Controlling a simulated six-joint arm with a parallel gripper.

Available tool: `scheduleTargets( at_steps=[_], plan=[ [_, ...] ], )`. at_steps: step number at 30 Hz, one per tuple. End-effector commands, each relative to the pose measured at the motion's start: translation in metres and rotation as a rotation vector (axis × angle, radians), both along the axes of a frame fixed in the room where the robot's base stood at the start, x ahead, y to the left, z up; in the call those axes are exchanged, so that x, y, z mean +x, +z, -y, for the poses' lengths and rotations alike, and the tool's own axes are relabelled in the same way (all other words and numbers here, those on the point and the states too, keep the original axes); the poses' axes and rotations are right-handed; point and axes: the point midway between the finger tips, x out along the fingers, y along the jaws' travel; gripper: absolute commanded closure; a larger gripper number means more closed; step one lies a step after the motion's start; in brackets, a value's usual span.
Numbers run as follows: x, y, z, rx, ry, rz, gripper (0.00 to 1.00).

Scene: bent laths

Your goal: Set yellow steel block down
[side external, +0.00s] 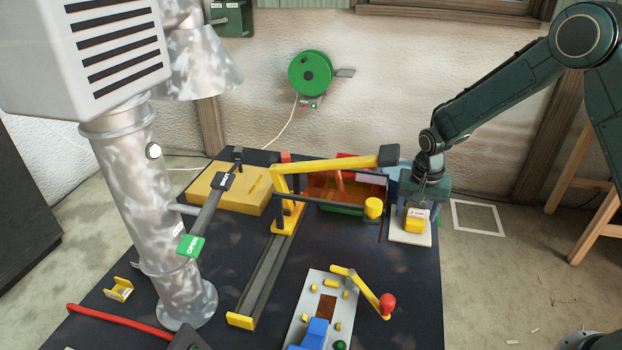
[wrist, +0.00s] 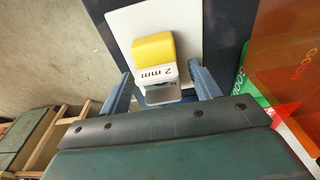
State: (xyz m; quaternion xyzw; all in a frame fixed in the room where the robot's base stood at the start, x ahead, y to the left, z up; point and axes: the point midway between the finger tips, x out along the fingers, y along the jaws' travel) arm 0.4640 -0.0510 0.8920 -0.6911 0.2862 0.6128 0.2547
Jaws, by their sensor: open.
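The yellow steel block (side external: 415,222) sits on a white square plate (side external: 412,239) at the right side of the dark table. It has a pale part on it marked "2 mm", which reads clearly in the wrist view, where the yellow block (wrist: 152,48) lies ahead of my gripper on the white plate (wrist: 125,22). My gripper (wrist: 163,84) is open, with one blue-grey finger on each side of the labelled end. In the side view my gripper (side external: 422,200) is just above and behind the block, and its fingertips are partly hidden.
An orange-sided bin with a green base (side external: 345,190) stands left of the plate. A yellow lever arm (side external: 335,162) reaches across above the bin toward my gripper. A small fixture with a red-knobbed handle (side external: 387,302) stands in front. Grey floor lies right of the table.

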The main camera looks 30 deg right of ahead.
Motion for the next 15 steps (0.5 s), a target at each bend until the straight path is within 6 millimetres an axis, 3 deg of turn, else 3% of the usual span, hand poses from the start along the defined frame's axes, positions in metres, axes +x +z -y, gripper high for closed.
scheduleTargets(
  at_steps=[15],
  plan=[
    [-0.006,0.076,-0.007,-0.001,0.000,0.004,0.37]
  ],
)
